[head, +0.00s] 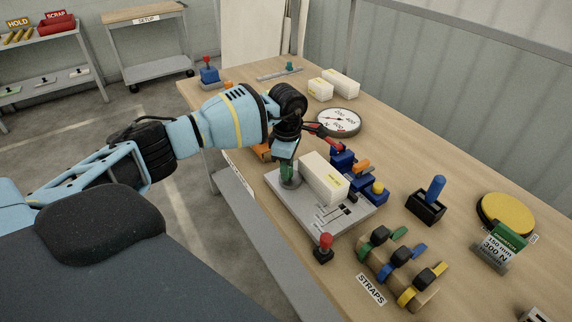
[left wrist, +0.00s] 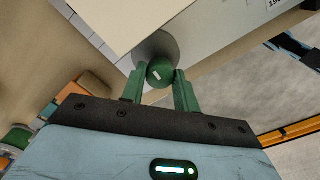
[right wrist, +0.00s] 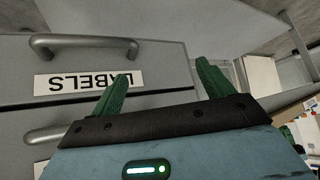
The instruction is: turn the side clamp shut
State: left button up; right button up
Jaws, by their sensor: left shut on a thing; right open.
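A pale block (head: 323,180) sits on a grey fixture plate (head: 285,206) on the bench. The side clamp, seen as a round green knob on a grey disc (head: 291,183), is at the block's left side. My left gripper (head: 287,172) is shut on this knob. In the left wrist view the green fingers (left wrist: 160,90) stand on either side of the knob (left wrist: 160,71), which has a small white mark; the grey disc (left wrist: 154,46) is behind it. My right gripper (right wrist: 160,84) is open and empty, away from the bench top, facing a drawer marked LABELS.
Blue blocks (head: 365,185) stand just right of the pale block. A red-knobbed black part (head: 324,249) stands at the plate's front corner. A dial gauge (head: 338,122) lies behind. A strap rack (head: 402,268) is at front right. Grey drawers (right wrist: 150,70) face my right gripper.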

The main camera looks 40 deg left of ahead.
pick_arm(q)
jog(key=shift+n, duration=0.5)
pick_arm(e)
jog(key=shift+w+r, duration=0.25)
pick_arm(q)
jog(key=o, duration=1)
jog(key=shift+c, duration=0.2)
jog(key=shift+r, duration=3.9)
pick_arm(e)
jog(key=shift+f, duration=0.1)
